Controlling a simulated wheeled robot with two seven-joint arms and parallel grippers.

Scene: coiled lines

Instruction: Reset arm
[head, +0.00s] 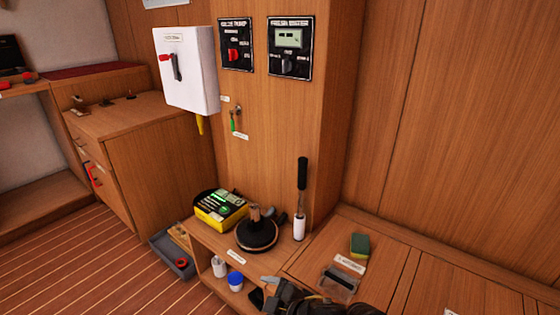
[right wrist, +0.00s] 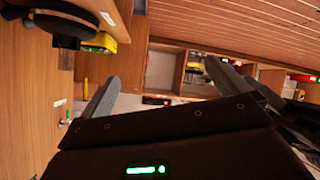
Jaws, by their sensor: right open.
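My right arm comes in at the bottom of the head view. Its dark gripper (head: 263,289) is low in front of the wooden bench, just below the shelf with small bottles. In the right wrist view the two grey fingers of this gripper (right wrist: 160,70) stand wide apart with nothing between them. My left gripper and arm do not show in the head view.
On the ledge are a yellow-black device (head: 221,208), a round black-based object (head: 257,235) and an upright black-handled tool (head: 301,200). A sponge (head: 360,245) and a clear box (head: 339,284) lie right. A white switch box (head: 187,70) hangs above. Striped floor (head: 70,260) is open left.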

